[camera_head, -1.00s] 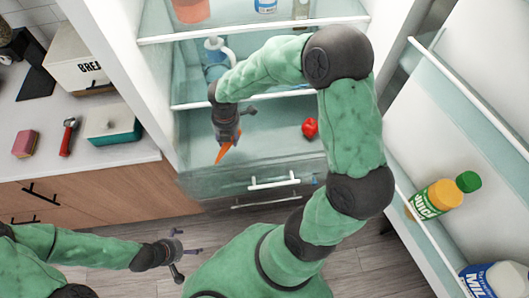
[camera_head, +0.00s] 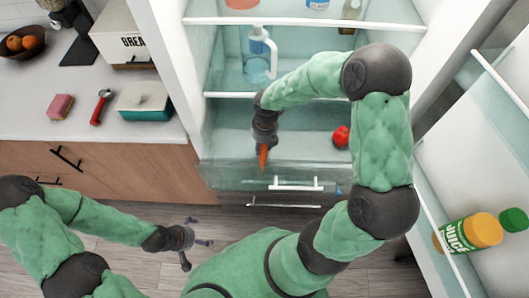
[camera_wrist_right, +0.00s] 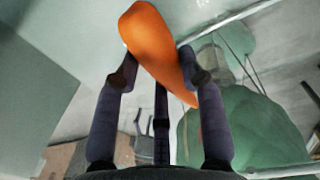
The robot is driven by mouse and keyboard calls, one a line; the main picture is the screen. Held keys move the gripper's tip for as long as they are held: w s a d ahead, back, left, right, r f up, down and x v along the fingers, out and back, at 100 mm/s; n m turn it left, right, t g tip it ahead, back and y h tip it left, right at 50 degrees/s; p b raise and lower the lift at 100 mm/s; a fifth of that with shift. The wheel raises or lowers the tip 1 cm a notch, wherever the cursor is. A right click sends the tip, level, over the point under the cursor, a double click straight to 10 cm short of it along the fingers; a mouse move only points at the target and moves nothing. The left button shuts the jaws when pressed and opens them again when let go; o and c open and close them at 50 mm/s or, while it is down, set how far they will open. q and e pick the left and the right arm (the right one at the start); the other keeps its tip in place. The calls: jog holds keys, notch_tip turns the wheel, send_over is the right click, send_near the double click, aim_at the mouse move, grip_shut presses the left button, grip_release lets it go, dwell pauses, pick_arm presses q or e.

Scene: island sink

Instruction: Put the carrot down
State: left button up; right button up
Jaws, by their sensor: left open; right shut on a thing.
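The orange carrot (camera_head: 263,156) hangs below my right gripper (camera_head: 265,142) in the head view, in front of the fridge's lower compartment. In the right wrist view the carrot (camera_wrist_right: 152,42) lies slanted between the fingers of my right gripper (camera_wrist_right: 160,80), which are shut on it. Its thick end points to the top of that picture. My left gripper (camera_head: 190,240) is open and empty, low over the floor at the left. Whether the carrot touches any surface cannot be told.
A red tomato-like item (camera_head: 340,136) sits in the fridge's lower compartment. A jug (camera_head: 259,58) stands on the shelf above. The open fridge door with a juice bottle (camera_head: 468,234) is at the right. The counter (camera_head: 60,130) at the left has free room at its front.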

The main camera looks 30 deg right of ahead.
aim_at(262, 152)
jog(key=shift+f+b, duration=0.95)
jog(key=shift+f, duration=1.35)
jog(key=shift+f, duration=0.2)
jog(key=o, duration=1.2)
jog(key=r+p, duration=0.1)
jog(key=r, duration=0.3)
jog(key=r+p, duration=0.2)
jog(key=r, duration=0.2)
jog(key=r+p, duration=0.2)
jog(key=r, duration=0.2)
jog(key=shift+s+d+r, duration=0.15)
jog(key=shift+s+d, duration=0.1)
jog(key=shift+d, duration=0.15)
